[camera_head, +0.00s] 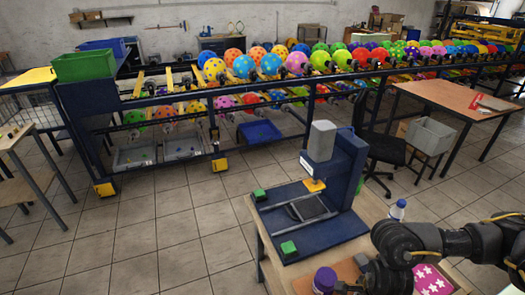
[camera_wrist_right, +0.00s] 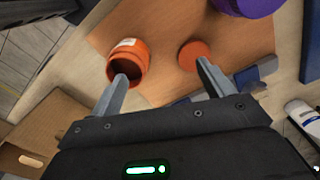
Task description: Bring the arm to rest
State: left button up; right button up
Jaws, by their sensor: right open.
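My right arm (camera_head: 405,245) reaches in from the right over the near end of the work table. In the right wrist view my right gripper (camera_wrist_right: 162,72) is open, with nothing between its fingers. An open orange jar (camera_wrist_right: 128,55) is by the left fingertip, and a round orange disc (camera_wrist_right: 194,54), perhaps its lid, is by the right fingertip. Both are on a brown board (camera_wrist_right: 165,30). I cannot tell whether the left finger touches the jar. My left gripper is not in view.
A purple-topped jar (camera_head: 325,279) stands beside the gripper. A blue press machine (camera_head: 340,165) stands beyond it on the table. A white bottle (camera_head: 397,210) and a pink star-patterned item (camera_head: 431,280) are near my arm. A balloon rack (camera_head: 250,85) spans the back.

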jog(key=s+a+r, duration=0.3)
jog(key=s+a, duration=0.1)
jog(key=s, duration=0.1)
jog(key=w+r+n+b, duration=0.2)
jog(key=w+n+b, duration=0.1)
jog(key=w, duration=0.2)
jog(key=w+a+r+n+b, duration=0.1)
jog(key=w+n+b, duration=0.1)
jog(key=w, duration=0.4)
jog(key=shift+w+r+n+b, duration=0.25)
jog(key=shift+r+n+b, duration=0.15)
jog(key=shift+n, duration=0.1)
jog(key=shift+s, duration=0.1)
